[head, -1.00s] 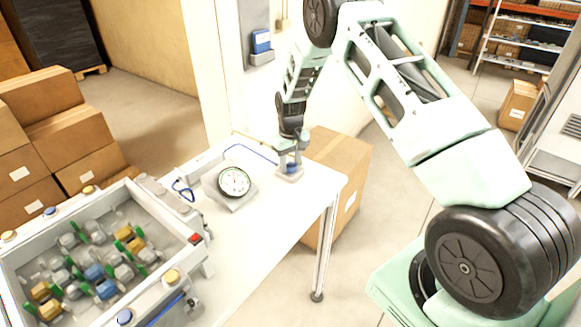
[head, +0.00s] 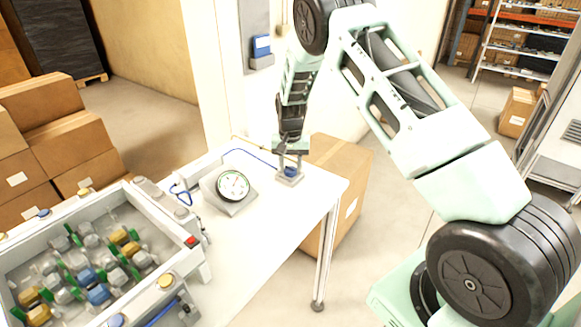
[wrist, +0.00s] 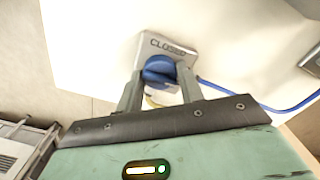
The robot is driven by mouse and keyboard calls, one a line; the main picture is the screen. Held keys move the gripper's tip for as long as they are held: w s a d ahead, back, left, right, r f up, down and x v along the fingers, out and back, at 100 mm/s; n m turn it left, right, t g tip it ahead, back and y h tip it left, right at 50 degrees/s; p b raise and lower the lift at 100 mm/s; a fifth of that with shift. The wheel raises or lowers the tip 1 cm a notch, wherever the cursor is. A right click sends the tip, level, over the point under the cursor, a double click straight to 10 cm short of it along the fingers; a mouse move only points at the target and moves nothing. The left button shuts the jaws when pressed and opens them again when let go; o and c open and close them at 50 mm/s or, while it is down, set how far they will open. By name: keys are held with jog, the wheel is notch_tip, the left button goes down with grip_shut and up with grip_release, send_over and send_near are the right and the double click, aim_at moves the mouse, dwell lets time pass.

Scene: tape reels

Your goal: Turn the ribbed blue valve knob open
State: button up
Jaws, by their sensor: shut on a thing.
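The ribbed blue valve knob (wrist: 158,69) sits on a small grey block (wrist: 178,45) marked with lettering that reads "CLOS" before it is partly hidden. In the head view the knob (head: 291,171) shows as a small blue patch on its block at the table's far right corner. My gripper (wrist: 160,76) is shut on the knob, one finger on each side of it. In the head view my gripper (head: 290,155) comes down on it from above. The fingers and palm hide part of the knob, and its ribs are hard to make out.
A round dial gauge (head: 233,185) stands on the white table (head: 262,212), left of the knob. A blue hose (head: 252,154) runs from the block. A grey bin (head: 150,215) of mixed fittings stands at the front left. A cardboard box (head: 345,165) is behind the table.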

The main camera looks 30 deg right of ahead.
aim_at(290, 167)
dwell(0.4)
jog(key=o, duration=1)
notch_tip(290, 167, up, 18)
jog(key=b, duration=0.3)
jog(key=shift+f, duration=0.25)
jog(key=shift+a, duration=0.1)
jog(key=s+a+r+n+y, duration=0.1)
jog(key=s+a+n, duration=0.3)
jog(key=s+a, duration=0.6)
jog(key=s+a+r+n, duration=0.1)
jog(key=s+a+n, duration=0.45)
jog(key=a, duration=0.75)
jog(key=s+a+n, duration=0.1)
jog(key=s+n, duration=0.1)
jog(key=s, duration=0.5)
jog(key=s+a+f+n, duration=0.1)
jog(key=s+a, duration=0.1)
jog(key=s, duration=0.6)
jog(key=s+a+f+n, duration=0.1)
jog(key=s+n, duration=0.1)
jog(key=s, duration=0.6)
jog(key=shift+s+a+f+n, duration=0.15)
jog(key=shift+s+a+n, duration=0.1)
jog(key=shift+a+n, duration=0.1)
